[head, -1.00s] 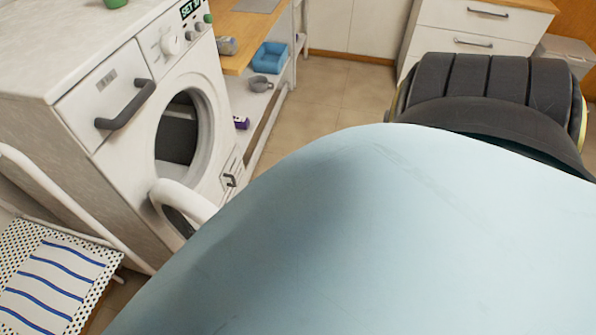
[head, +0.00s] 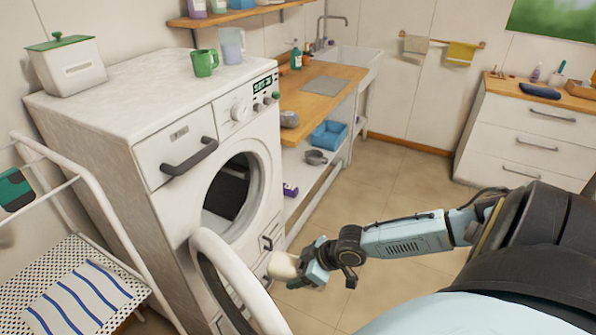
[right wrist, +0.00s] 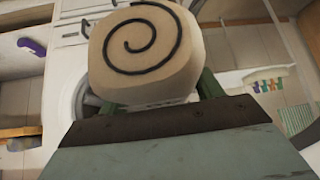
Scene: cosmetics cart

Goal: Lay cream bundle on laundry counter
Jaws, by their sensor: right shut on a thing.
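A cream bundle (head: 283,265) is held at the end of my right arm, in front of the washing machine's open door. In the right wrist view the cream bundle (right wrist: 140,48) is a thick roll with a dark spiral on its end. My right gripper (head: 296,266) is shut on it, with a green finger at each side in the right wrist view. The wooden counter (head: 300,98) stands beyond the washing machine, with a grey mat on it. The bundle is apart from the counter. My left gripper is not in view.
The washing machine (head: 100,115) has its round door (head: 205,245) swung open near my right gripper. A green mug (head: 204,63) stands on its top. A grey can (head: 289,119) sits at the counter's near end. A drying rack (head: 60,200) stands at left. Floor to the right is free.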

